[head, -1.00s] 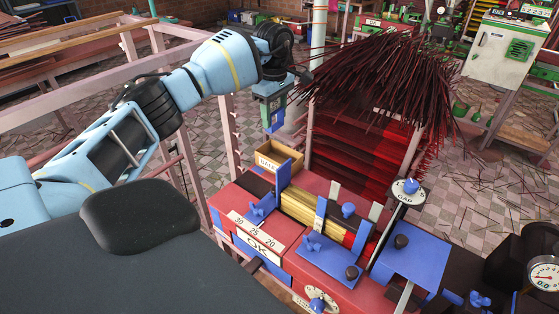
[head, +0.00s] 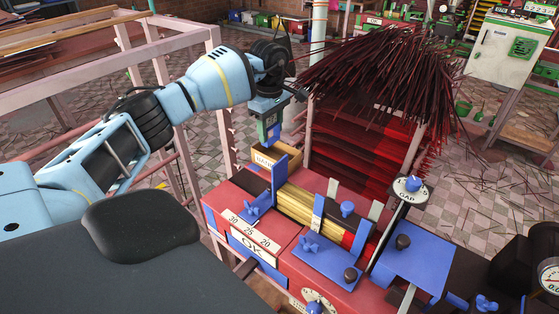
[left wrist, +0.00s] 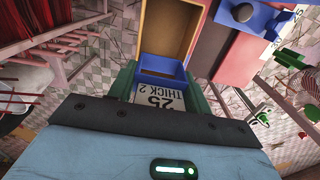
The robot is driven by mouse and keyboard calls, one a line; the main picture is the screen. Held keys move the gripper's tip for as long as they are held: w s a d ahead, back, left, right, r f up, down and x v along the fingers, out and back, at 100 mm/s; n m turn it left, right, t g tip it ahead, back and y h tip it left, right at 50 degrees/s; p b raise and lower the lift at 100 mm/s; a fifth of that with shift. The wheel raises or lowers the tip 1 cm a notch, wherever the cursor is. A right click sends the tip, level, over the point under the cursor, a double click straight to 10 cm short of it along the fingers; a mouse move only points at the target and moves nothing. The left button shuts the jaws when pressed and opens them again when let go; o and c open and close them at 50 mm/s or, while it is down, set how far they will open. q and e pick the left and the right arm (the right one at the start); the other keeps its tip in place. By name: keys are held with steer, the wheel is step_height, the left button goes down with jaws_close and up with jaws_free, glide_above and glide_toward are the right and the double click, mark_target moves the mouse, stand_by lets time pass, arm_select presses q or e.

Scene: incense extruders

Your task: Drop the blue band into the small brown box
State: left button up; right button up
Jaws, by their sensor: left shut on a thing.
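The small brown box (head: 287,163) is open-topped and stands at the back left end of the red machine, with a partly hidden label on its front. It also shows in the left wrist view (left wrist: 188,32), and the visible part of its floor looks empty. My left gripper (head: 268,128) is shut on the blue band, just above the box in the head view. The blue band (left wrist: 160,84) sits between the green fingers in the left wrist view, beside a white label reading "25 THICK 2", with the box just beyond it. My right gripper is not in view.
The red machine (head: 225,200) carries blue clamps, knobs and a bundle of yellow sticks (head: 295,203) right of the box. A large heap of dark red sticks (head: 385,80) stands behind. A pink frame (head: 225,130) rises left of the box.

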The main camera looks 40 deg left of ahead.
arm_select(q)
steer(key=o, duration=1)
steer(key=shift+r, duration=3.95)
